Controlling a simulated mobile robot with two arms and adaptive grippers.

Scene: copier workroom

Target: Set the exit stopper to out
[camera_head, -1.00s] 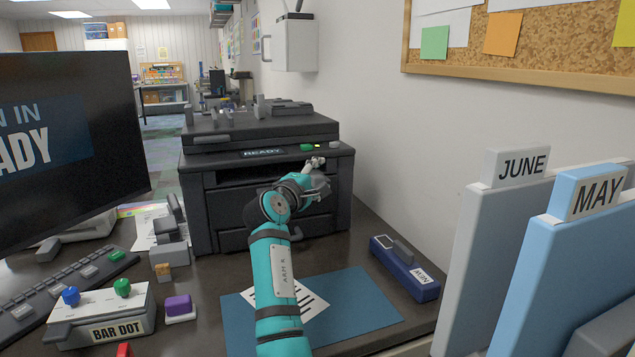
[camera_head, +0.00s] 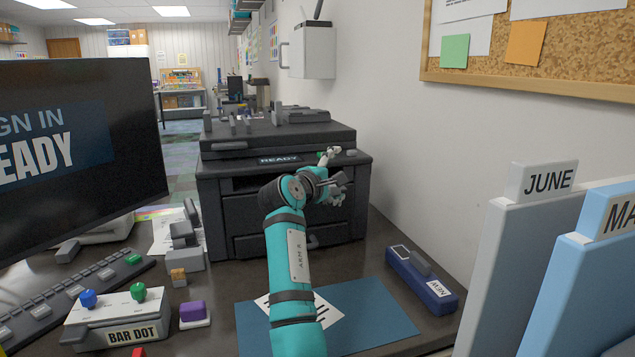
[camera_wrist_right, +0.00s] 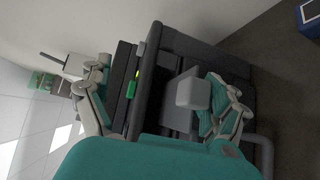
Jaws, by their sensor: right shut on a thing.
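The dark copier (camera_head: 232,215) stands on the desk in the head view, with a READY display on its front. My right gripper (camera_head: 334,172) is at the right part of its front face, with one finger raised beside the control strip. In the right wrist view, a light grey block (camera_wrist_right: 193,92), which looks like the exit stopper, sits against the copier front beside one finger of my right gripper (camera_wrist_right: 160,100). The gripper is shut on it, though the contact is partly hidden. The stopper cannot be made out in the head view. My left gripper is not in view.
A blue mat (camera_head: 375,310) with a paper lies before the copier. A dark blue box marked NEW (camera_head: 420,278) stands to its right. The JUNE divider (camera_head: 530,250) is at the right, the monitor (camera_head: 90,150) at the left. A green button (camera_wrist_right: 131,90) shows on the copier.

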